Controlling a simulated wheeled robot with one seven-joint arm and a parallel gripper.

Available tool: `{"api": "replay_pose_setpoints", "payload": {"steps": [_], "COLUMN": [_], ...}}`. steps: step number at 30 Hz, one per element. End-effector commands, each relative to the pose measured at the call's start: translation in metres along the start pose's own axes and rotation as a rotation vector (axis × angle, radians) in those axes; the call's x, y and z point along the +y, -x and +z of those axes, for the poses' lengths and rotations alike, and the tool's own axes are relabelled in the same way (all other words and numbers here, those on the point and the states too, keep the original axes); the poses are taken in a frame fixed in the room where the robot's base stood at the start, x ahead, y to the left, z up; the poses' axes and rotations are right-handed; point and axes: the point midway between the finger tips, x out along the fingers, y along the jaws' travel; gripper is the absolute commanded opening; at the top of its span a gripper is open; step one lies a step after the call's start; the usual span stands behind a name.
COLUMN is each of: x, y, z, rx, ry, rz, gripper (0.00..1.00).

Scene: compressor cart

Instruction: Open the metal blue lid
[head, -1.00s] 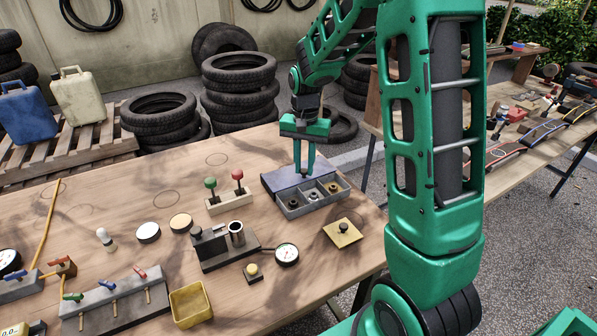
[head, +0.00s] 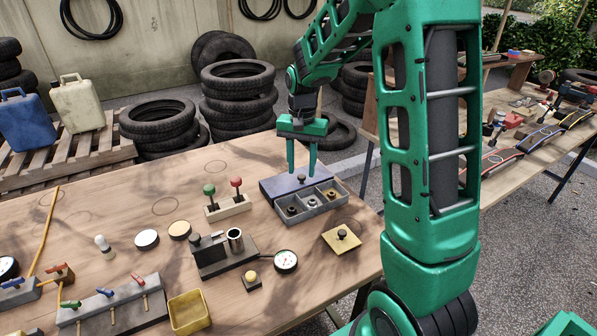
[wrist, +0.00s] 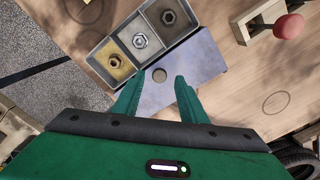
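The metal blue lid (head: 283,186) lies flat along the back side of a grey box (head: 318,207). Three compartments of the box are uncovered, each with a nut-like part inside. My gripper (head: 301,173) is over the lid, pointing down.
A block with green and red levers (head: 228,206) stands left of the box. A yellow plate with a knob (head: 342,240) lies in front of it. A gauge (head: 286,260) and a dark fixture (head: 225,252) are nearer. Bare wood table lies behind and left.

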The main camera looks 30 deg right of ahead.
Motion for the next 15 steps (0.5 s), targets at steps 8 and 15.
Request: {"api": "replay_pose_setpoints", "payload": {"steps": [8, 15], "x": [-0.001, -0.002], "y": [0.053, 0.082], "z": [-0.001, -0.001], "rx": [0.003, 0.001], "ry": [0.001, 0.001], "rz": [-0.003, -0.001], "gripper": [0.38, 0.38]}}
